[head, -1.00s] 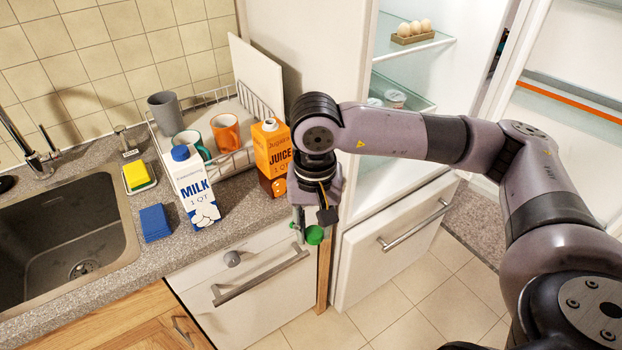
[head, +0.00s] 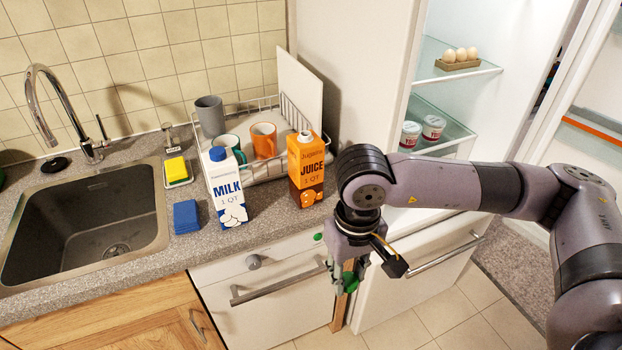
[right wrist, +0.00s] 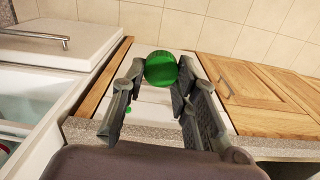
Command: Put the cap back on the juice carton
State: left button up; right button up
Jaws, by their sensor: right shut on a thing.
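The orange and brown juice carton (head: 306,175) stands upright on the counter beside the dish rack. Its white spout (head: 305,136) is bare. My right gripper (head: 349,279) is in front of the counter, lower in the picture and right of the carton, apart from it. It is shut on a round green cap (right wrist: 161,69), which sits between the fingertips in the right wrist view. In the head view the fingers partly hide the cap. My left gripper is not in view.
The blue-capped milk carton (head: 225,190) stands left of the juice carton. Behind are mugs (head: 263,140) in a wire dish rack (head: 285,160). A sponge (head: 176,170), blue cloth (head: 186,217) and sink (head: 85,225) are left. The open fridge (head: 440,90) is right.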

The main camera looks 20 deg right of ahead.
aim_at(306, 170)
jog(key=k+l, duration=0.1)
jog(key=l, duration=0.35)
jog(key=k+l+u, duration=0.1)
jog(key=l, duration=0.35)
jog(key=k+l, duration=0.1)
jog(key=l, duration=0.35)
